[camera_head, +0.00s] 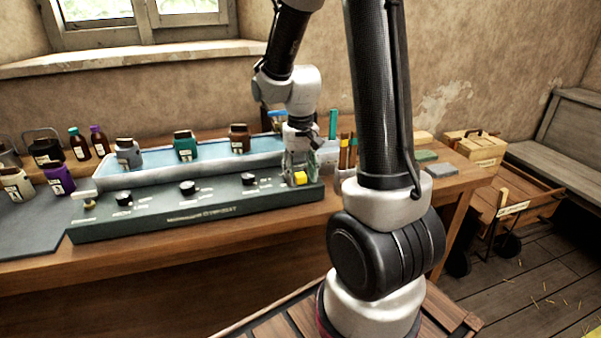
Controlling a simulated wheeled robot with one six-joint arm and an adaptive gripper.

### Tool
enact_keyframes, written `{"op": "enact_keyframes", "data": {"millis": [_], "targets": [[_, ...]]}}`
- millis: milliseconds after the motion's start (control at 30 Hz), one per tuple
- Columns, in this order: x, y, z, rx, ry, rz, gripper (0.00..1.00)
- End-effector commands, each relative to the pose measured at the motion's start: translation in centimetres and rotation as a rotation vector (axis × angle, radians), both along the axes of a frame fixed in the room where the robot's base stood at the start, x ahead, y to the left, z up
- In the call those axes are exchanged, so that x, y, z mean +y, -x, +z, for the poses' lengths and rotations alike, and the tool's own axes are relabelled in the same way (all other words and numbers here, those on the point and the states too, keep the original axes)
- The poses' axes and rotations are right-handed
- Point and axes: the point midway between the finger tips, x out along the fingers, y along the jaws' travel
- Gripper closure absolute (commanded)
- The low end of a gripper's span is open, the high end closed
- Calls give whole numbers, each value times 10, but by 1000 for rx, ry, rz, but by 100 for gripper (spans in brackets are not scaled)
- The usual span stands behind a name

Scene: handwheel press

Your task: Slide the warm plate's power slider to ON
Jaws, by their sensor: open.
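The warm plate (190,220) is a long dark green console with a pale blue trough (210,152) behind its panel, on the wooden bench. Several black knobs (188,188) with small white marks run along the panel. A yellow block (299,178) shows at the right end, right at my gripper; I cannot tell which of these is the power slider. My gripper (301,168) points down over the panel's right end, open. Its fingertips are small and partly merge with the panel, so contact cannot be told.
Bottles stand in the trough, including a green one (185,145) and a brown one (239,138). More bottles, one purple (59,177), stand at the left. Brushes or sticks (347,150) stand right of my gripper. A wooden box (474,148) is at the far right.

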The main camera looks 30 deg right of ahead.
Motion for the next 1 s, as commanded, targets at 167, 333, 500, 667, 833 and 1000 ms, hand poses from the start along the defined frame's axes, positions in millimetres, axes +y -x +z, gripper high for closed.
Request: {"op": "enact_keyframes", "data": {"millis": [167,333,500,667,833,1000], "targets": [[0,0,0,0,0,0,52],[0,0,0,0,0,0,83],[0,0,0,0,0,0,100],[-2,-9,0,0,0,0,100],[-12,-40,0,0,0,0,100],[-16,-57,1,-2,1,0,100]]}}
